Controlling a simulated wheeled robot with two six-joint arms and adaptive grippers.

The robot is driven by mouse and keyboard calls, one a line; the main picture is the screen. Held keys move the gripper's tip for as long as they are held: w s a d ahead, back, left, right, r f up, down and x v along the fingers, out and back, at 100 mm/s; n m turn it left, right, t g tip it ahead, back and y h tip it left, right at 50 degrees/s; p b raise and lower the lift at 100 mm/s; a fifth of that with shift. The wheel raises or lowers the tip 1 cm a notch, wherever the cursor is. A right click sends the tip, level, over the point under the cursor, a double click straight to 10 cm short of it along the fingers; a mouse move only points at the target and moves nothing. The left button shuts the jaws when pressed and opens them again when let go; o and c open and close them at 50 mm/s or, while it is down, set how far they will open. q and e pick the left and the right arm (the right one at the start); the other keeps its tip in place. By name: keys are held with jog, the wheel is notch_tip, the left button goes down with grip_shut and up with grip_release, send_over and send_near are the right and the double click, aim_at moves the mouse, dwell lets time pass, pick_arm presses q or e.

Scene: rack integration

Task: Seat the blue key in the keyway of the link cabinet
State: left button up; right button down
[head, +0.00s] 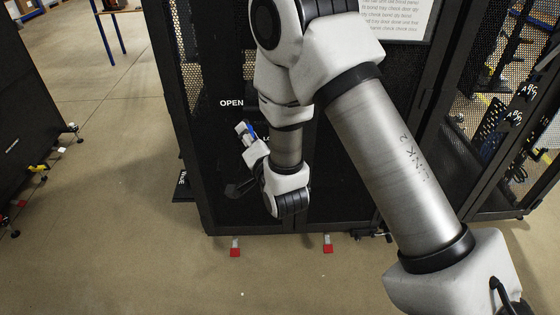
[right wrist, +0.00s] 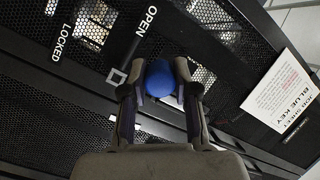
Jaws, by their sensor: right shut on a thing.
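The blue key (right wrist: 160,78) shows as a rounded blue head between the fingers of my right gripper (right wrist: 155,90), which is shut on it. In the head view, a small patch of the blue key (head: 250,130) shows at my right gripper (head: 247,138), in front of the black link cabinet (head: 218,185). The cabinet's mesh door fills much of the right wrist view (right wrist: 65,75), with the words OPEN and LOCKED. I cannot make out the keyway, or whether the key touches the cabinet. My left gripper is not in view.
A white job sheet headed BLUE KEY (right wrist: 283,92) is on the cabinet, right of the gripper. Another black cabinet (head: 500,110) stands at the right, and a dark unit (head: 30,110) at the left. The floor (head: 110,170) between is mostly clear. Two red-marked pieces lie before the cabinet.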

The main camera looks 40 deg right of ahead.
pick_arm(q)
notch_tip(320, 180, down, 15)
jog(key=b, duration=1.3)
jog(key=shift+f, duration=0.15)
pick_arm(e)
jog(key=d+f+m+t+h, duration=0.1)
jog(key=d+f+m+h, duration=0.2)
jog(key=d+m, duration=0.5)
jog(key=m, duration=0.6)
jog(key=shift+s+m, duration=0.3)
jog(key=shift+s, duration=0.05)
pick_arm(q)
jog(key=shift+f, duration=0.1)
pick_arm(e)
jog(key=shift+f, duration=0.1)
jog(key=w+d, duration=0.2)
jog(key=w, duration=0.1)
jog(key=w+d, duration=0.1)
jog(key=shift+w, duration=0.3)
pick_arm(q)
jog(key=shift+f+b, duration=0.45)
jog(key=shift+b, duration=0.15)
pick_arm(e)
jog(key=shift+w+d, duration=0.5)
jog(key=shift+w, duration=0.3)
jog(key=shift+w+d, duration=0.45)
jog(key=shift+w, duration=0.3)
